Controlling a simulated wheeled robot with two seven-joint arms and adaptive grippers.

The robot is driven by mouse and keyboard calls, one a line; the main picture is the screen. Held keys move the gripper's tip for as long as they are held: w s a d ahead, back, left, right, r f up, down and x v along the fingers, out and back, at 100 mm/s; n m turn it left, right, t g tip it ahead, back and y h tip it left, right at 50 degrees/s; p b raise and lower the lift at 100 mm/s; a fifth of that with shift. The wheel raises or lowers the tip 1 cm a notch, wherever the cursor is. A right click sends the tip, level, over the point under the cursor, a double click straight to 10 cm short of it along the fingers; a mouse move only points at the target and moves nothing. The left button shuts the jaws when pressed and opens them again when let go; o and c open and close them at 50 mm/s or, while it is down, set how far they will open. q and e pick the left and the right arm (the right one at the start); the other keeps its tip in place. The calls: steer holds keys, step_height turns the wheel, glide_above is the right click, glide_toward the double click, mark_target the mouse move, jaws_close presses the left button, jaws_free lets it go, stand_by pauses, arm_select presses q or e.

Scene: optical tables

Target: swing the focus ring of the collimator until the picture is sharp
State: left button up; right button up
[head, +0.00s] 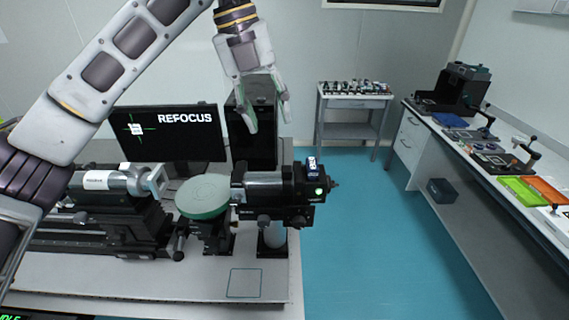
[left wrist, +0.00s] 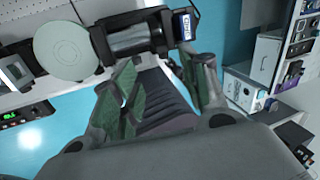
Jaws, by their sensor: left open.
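A monitor (head: 167,133) shows the word REFOCUS, a green cross and a small white patch. A silver and black tube (head: 97,180), its label too small to read, lies on the bench at left; it looks like the collimator. A pale ring-like part (head: 153,181) is at its right end. A round green plate (head: 203,195) stands between it and a black instrument (head: 265,187). My left gripper (head: 268,122) is open and empty, above and behind the black instrument, apart from the tube. The left wrist view shows its spread fingers (left wrist: 165,92). My right gripper is out of view.
The bench top (head: 190,277) is clear in front, with an outlined square on it. A dark box (head: 255,110) stands behind the black instrument. A side bench (head: 470,150) with small equipment runs along the right, across open blue floor (head: 360,230).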

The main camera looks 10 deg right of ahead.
mark_target(285, 171)
arm_select(q)
steer(key=shift+p+x, duration=0.95)
steer(key=shift+x, duration=5.55)
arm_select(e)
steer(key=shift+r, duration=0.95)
arm_select(q)
jaws_close()
steer(key=shift+s+a+f+t+b, duration=0.25)
steer(key=shift+t+b, duration=0.45)
steer(key=shift+b, duration=1.3)
steer(key=shift+s+d+b, duration=0.1)
steer(key=shift+s+b, duration=0.1)
steer(key=shift+b, duration=0.25)
steer(key=shift+s+b, duration=0.1)
steer(key=shift+b, duration=0.25)
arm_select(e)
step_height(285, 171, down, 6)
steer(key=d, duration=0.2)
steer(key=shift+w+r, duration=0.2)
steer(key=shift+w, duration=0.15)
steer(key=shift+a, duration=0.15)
